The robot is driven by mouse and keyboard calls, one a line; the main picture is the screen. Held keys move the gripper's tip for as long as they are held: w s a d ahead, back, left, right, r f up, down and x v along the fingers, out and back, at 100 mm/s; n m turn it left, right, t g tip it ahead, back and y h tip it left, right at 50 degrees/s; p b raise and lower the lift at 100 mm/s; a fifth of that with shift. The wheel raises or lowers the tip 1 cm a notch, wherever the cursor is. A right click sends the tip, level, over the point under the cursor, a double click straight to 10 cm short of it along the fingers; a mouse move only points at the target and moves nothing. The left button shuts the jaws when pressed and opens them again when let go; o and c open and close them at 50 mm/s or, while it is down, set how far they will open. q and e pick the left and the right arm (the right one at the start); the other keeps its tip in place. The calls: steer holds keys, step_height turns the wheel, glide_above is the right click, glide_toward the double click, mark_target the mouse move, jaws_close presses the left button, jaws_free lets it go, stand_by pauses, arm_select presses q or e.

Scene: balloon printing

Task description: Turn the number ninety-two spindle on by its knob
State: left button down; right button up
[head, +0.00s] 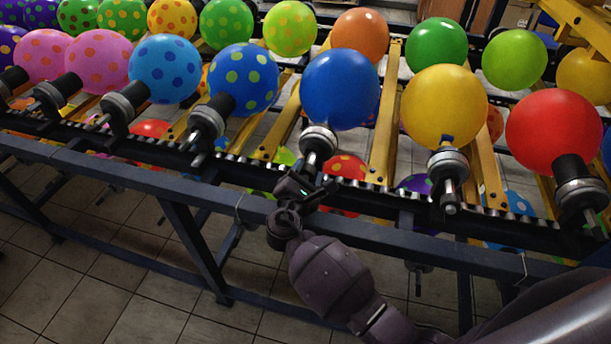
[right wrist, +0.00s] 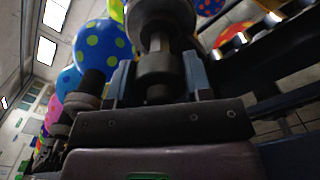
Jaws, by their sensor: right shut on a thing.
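My right gripper (head: 312,180) is at the near end of the spindle (head: 319,138) that carries a plain blue balloon (head: 340,89). In the right wrist view the two fingers of the gripper (right wrist: 158,82) stand on either side of the spindle's round metal knob (right wrist: 155,66), shut on it. The gripper partly hides the knob in the head view. No number on the spindle is legible. My left gripper is not in view.
Neighbouring spindles hold a dotted blue balloon (head: 243,79) to the left and a yellow balloon (head: 444,106) to the right. A dark rail (head: 230,186) runs along the front of the machine. The tiled floor (head: 150,270) before it is clear.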

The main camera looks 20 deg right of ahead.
steer(key=m+b, duration=0.2)
steer(key=m, duration=0.1)
steer(key=m+b, duration=0.1)
steer(key=m, duration=0.1)
steer(key=shift+f, duration=0.25)
steer(key=shift+m+b, duration=0.35)
steer(key=shift+m, duration=0.45)
steer(key=shift+r+m, duration=0.1)
steer(key=shift+m, duration=0.4)
arm_select(q)
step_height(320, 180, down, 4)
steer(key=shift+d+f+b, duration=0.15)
steer(key=shift+b, duration=0.25)
arm_select(e)
steer(key=shift+r+m, duration=0.1)
steer(key=shift+m, duration=0.2)
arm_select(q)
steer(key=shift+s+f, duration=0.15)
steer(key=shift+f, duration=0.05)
arm_select(e)
steer(key=o, duration=0.9)
steer(key=shift+r, duration=0.1)
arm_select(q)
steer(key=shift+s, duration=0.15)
arm_select(e)
steer(key=shift+s, duration=0.1)
